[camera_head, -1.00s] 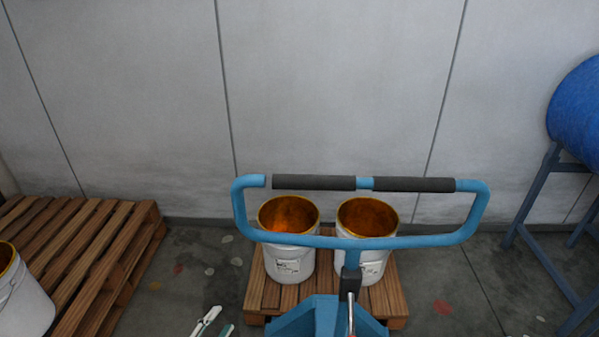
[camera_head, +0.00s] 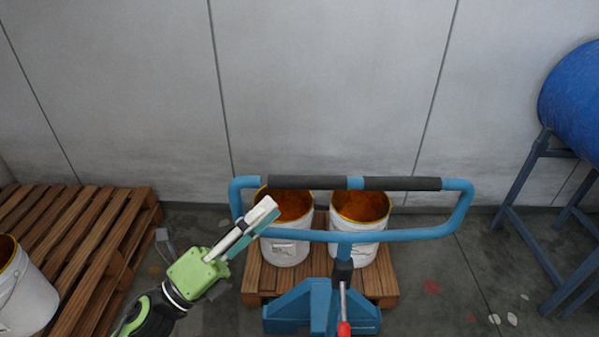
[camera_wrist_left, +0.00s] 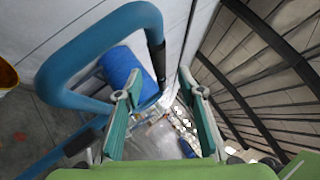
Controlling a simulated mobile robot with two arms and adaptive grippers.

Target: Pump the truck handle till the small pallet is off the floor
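The blue pallet truck (camera_head: 315,306) stands at the bottom middle of the head view. Its loop handle (camera_head: 400,234) is upright, with dark grip sleeves (camera_head: 402,184) along the top bar. The small pallet (camera_head: 262,280) lies beyond it with two white buckets (camera_head: 286,250) (camera_head: 357,250) on it; whether it touches the floor cannot be told. My left gripper (camera_head: 262,222) is at the handle's left side. In the left wrist view its fingers (camera_wrist_left: 160,98) are apart with nothing between them, and the handle (camera_wrist_left: 150,18) passes left of and beyond them. My right gripper is out of view.
A large wooden pallet (camera_head: 95,235) lies at the left with a white bucket (camera_head: 22,300) by it. A blue drum (camera_head: 575,100) on a steel stand (camera_head: 525,185) is at the right. A grey wall (camera_head: 330,90) closes the back.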

